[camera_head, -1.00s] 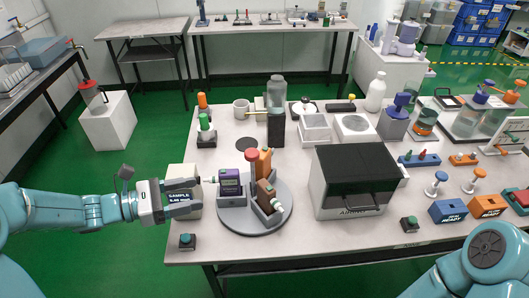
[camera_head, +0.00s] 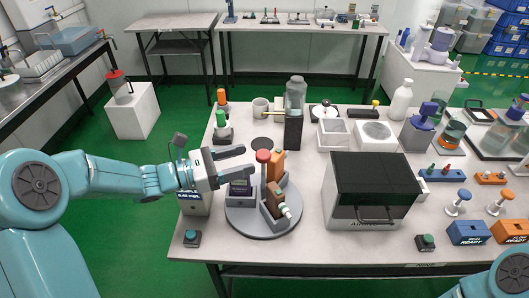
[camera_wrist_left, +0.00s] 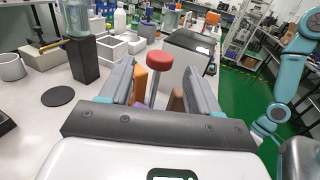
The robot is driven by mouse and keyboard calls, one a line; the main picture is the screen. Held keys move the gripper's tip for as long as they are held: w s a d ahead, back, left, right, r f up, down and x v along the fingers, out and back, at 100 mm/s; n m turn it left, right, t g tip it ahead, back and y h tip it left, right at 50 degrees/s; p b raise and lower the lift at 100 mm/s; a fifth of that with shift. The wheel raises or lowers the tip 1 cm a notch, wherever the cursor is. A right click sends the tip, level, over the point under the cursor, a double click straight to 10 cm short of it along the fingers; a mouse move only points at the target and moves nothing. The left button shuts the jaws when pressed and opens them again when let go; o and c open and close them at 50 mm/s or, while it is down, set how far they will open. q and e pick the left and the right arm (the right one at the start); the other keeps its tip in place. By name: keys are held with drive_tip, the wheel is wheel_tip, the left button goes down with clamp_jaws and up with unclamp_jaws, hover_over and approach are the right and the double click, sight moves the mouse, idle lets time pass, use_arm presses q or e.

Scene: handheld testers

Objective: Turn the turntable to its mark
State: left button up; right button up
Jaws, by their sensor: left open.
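The round grey turntable (camera_head: 262,231) lies on the white table's left part. A post with a red knob (camera_head: 263,155) rises from it, among an orange block (camera_head: 277,164), a brown block (camera_head: 273,197) with a pale green-tipped end, and a dark purple tester (camera_head: 240,187). My left gripper (camera_head: 248,162) is open above the turntable's left side, its fingers pointing right at the post. In the left wrist view the red knob (camera_wrist_left: 160,58) shows between and beyond the fingers (camera_wrist_left: 160,85), not gripped. I cannot make out the turntable's mark. My right gripper is out of view.
A black-topped box (camera_head: 372,180) stands right of the turntable. A clear bottle on a dark stand (camera_head: 293,132) is behind it. A green button box (camera_head: 192,238) sits at the front left corner, and a green-capped item (camera_head: 222,125) stands behind my gripper.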

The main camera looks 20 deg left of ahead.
sight(264, 153)
use_arm(q)
drive_tip(key=x, duration=0.6)
drive_tip(key=shift+d, duration=0.1)
clamp_jaws()
